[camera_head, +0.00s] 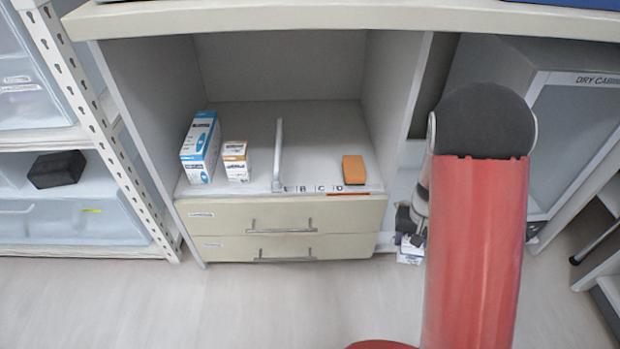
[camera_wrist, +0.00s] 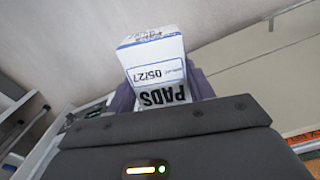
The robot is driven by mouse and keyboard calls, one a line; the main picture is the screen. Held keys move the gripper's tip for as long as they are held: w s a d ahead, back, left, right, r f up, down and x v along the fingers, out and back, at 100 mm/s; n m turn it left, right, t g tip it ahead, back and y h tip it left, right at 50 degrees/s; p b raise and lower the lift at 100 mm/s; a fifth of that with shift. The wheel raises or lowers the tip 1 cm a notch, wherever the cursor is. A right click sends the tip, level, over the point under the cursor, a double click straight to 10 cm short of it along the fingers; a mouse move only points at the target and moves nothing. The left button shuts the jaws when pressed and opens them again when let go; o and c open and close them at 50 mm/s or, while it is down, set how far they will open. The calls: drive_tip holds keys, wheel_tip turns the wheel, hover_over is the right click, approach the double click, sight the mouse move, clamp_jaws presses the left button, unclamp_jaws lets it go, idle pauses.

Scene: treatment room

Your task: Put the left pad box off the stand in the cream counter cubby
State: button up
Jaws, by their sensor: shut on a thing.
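A white pad box (camera_wrist: 155,68) with a blue edge, marked PADS and 05/27, is held between the purple fingers of my gripper (camera_wrist: 163,92) in the wrist view. In the head view the gripper (camera_head: 412,228) is small and partly hidden behind my red arm, with the pad box (camera_head: 409,253) below it. They are to the right of the cream counter cubby (camera_head: 290,75), outside it and low beside its drawers. The cubby is open at the front. I cannot make out the stand.
Inside the cubby stand a blue-and-white box (camera_head: 200,148) and a brown-and-white box (camera_head: 235,162) at left, a thin upright divider (camera_head: 279,155), and an orange block (camera_head: 354,170) at right. Clear floor shows between divider and block. Drawers (camera_head: 285,230) lie beneath; a dry cabinet (camera_head: 570,130) stands right.

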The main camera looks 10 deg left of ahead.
wheel_tip(320, 180, down, 6)
drive_tip(key=b, duration=0.4)
drive_tip(key=shift+r, duration=0.25)
